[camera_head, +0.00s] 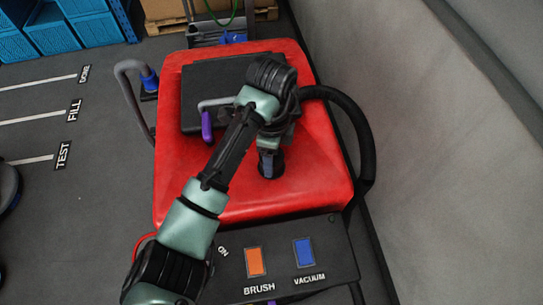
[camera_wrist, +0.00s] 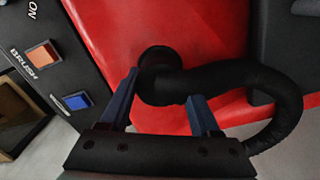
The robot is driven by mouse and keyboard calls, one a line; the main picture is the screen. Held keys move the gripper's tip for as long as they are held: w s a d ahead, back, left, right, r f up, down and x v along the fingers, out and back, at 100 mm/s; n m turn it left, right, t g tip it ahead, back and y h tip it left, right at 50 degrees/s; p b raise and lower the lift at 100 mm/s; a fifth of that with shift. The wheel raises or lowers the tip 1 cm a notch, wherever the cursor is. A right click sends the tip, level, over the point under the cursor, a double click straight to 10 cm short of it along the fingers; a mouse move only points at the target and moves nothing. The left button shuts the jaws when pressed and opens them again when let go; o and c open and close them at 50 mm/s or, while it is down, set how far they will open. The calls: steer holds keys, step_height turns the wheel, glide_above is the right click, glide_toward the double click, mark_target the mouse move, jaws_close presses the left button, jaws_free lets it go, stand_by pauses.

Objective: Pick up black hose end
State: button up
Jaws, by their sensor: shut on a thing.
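The black hose end (camera_wrist: 165,84) lies between the two blue fingers of my gripper (camera_wrist: 164,86) in the wrist view. My gripper is shut on it, and the fingers sit either side of it. The hose end is at a round black port (camera_wrist: 154,56) in the red tank top (camera_wrist: 215,25); I cannot tell whether it is still seated in it. In the head view my gripper (camera_head: 268,160) points down at the red tank top (camera_head: 190,185), and the arm hides most of the hose end. The black hose (camera_head: 362,130) curves around the tank's right side.
A black lid (camera_head: 195,80) with a purple-gripped handle (camera_head: 207,125) is behind my gripper. A black panel (camera_head: 225,285) with an orange BRUSH button (camera_head: 256,262) and a blue VACUUM button (camera_head: 303,252) is in front. A grey wall (camera_head: 440,120) stands close on the right. Blue crates (camera_head: 50,30) stand back left.

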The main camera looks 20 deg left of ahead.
jaws_close()
steer(key=shift+r, duration=0.15)
steer(key=shift+w+r, duration=0.1)
steer(key=shift+r, duration=0.2)
step_height(320, 180, up, 8)
steer(key=shift+a+r, duration=0.1)
step_height(320, 180, up, 4)
steer(key=p, duration=0.4)
